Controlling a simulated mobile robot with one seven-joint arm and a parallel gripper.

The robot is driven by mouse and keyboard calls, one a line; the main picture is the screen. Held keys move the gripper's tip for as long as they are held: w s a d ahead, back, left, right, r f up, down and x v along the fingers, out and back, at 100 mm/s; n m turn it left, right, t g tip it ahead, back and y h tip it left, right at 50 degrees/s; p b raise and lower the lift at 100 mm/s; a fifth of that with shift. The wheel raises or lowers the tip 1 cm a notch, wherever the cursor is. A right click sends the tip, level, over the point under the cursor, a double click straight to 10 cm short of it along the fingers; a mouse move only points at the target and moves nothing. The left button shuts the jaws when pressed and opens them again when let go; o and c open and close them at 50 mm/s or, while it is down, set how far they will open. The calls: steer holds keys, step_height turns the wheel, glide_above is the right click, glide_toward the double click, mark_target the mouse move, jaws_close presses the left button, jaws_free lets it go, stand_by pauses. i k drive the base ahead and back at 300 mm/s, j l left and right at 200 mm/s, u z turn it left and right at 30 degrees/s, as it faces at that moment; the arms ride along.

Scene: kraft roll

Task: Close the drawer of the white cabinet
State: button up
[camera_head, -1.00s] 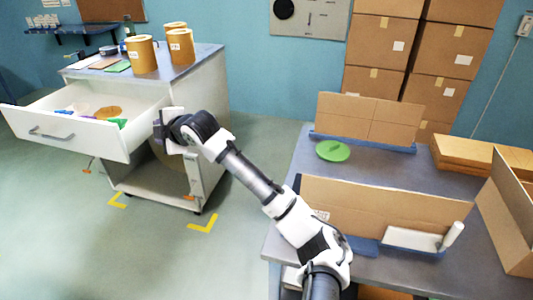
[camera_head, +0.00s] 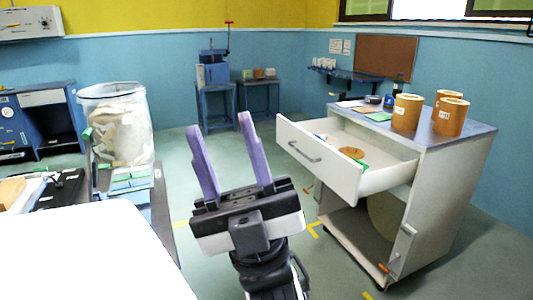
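The white cabinet (camera_head: 440,182) stands at the right in the head view, with a grey top. Its drawer (camera_head: 312,166) is pulled far out toward the left, with a grey handle (camera_head: 305,151) on its front. A brown disc (camera_head: 351,152) and small green and blue items lie inside it. My gripper (camera_head: 219,152) is in the middle foreground, left of the drawer front and apart from it. Its two purple fingers point up and are spread, with nothing between them. The drawer's far inner corner is partly hidden by its front panel.
Several kraft rolls (camera_head: 449,116) stand on the cabinet top. A clear bin (camera_head: 117,125) of scraps stands at the left, by a cluttered bench. A white surface (camera_head: 95,258) fills the lower left. Open floor (camera_head: 175,165) lies behind my gripper.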

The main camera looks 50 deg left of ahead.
mark_target(392, 163)
steer(key=u, duration=1.35)
steer(key=i+l, duration=0.15)
steer(key=l, duration=0.15)
steer(key=i+l+u, duration=0.15)
steer(key=l, duration=0.2)
steer(key=i+l, duration=0.1)
steer(key=l, duration=0.2)
steer(key=i+l+u, duration=0.15)
steer(key=l, duration=0.2)
